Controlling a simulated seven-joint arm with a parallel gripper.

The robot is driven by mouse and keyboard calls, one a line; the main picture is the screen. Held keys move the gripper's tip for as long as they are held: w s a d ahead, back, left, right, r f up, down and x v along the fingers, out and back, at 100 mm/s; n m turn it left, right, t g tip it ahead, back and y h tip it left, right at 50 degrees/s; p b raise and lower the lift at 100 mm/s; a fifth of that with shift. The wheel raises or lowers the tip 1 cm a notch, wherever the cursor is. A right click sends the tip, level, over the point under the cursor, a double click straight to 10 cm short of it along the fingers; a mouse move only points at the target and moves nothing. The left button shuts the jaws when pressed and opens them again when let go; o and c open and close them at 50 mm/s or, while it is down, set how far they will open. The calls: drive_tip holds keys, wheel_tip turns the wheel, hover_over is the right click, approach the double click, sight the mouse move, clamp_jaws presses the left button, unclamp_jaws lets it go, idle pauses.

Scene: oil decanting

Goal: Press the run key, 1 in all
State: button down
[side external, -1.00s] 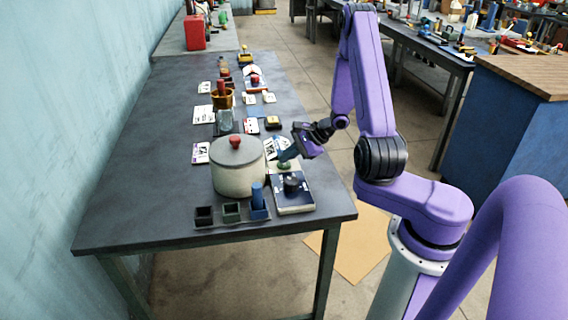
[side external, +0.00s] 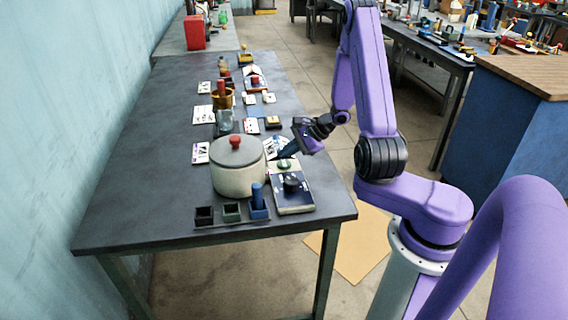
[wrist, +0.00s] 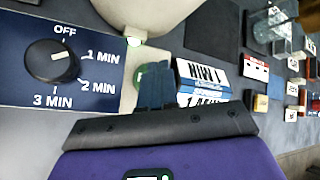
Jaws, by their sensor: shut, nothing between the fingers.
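The run key, a green round button (side external: 284,165), sits at the far end of the timer unit (side external: 294,202). In the wrist view the green key (wrist: 141,76) shows beside my fingertips, partly hidden by them. My gripper (side external: 284,154) is shut and empty, its fingertips just above the key in the side view; a small gap seems to separate them. The timer's black dial (wrist: 52,60) has its white mark pointing roughly toward 1 MIN.
A lidded pot (side external: 238,172) with a red knob stands left of the timer. A rack (side external: 232,219) with small cups and a blue peg is in front. Printed cards (wrist: 203,83) and several small items lie beyond. The table's left side is clear.

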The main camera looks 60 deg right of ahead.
sight(287, 164)
drive_tip(key=shift+r, duration=2.5)
drive_tip(key=s+a+r+n+g+y, duration=0.2)
drive_tip(key=s+a+n+g, duration=0.25)
drive_tip(key=a+n, duration=0.4)
drive_tip(key=s+a+r+n+g+y, duration=0.1)
drive_tip(key=s+a+r+n+g, duration=0.1)
drive_tip(key=s+a+n+g, duration=0.45)
drive_tip(key=s+a+r+n+t+h, duration=0.1)
drive_tip(key=s+a+r+n+h, duration=0.1)
drive_tip(key=s+n, duration=0.6)
drive_tip(key=s+a+r+n+t+h, duration=0.2)
drive_tip(key=s+r+n+h, duration=0.1)
drive_tip(key=s+n, duration=0.5)
drive_tip(key=n+h, duration=0.1)
drive_tip(key=n, duration=0.2)
drive_tip(key=shift+s+a+r+h, duration=0.15)
drive_tip(key=shift+a+r+h, duration=0.25)
